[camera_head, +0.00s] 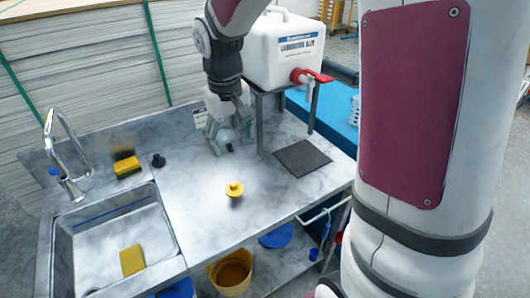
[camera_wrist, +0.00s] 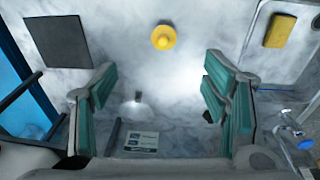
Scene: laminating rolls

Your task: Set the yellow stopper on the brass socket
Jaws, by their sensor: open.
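The yellow stopper (camera_head: 234,189), a round disc with a small knob on top, stands upright on the grey marbled counter. In the wrist view the stopper (camera_wrist: 163,37) shows ahead of my gripper, between the lines of the two fingers but beyond their tips. My gripper (camera_head: 228,143) is low over the back of the counter, behind the stopper and apart from it. I cannot make out a brass socket for certain. A small dark-topped fitting (camera_wrist: 138,96) shows by a bright patch.
A sink (camera_head: 115,245) with a yellow sponge (camera_head: 132,260) and a tap (camera_head: 68,160) is at left. A black plug (camera_head: 158,160) and another sponge (camera_head: 127,167) lie behind it. A dark mat (camera_head: 302,158) and white canister (camera_head: 285,50) are at right. Counter around the stopper is clear.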

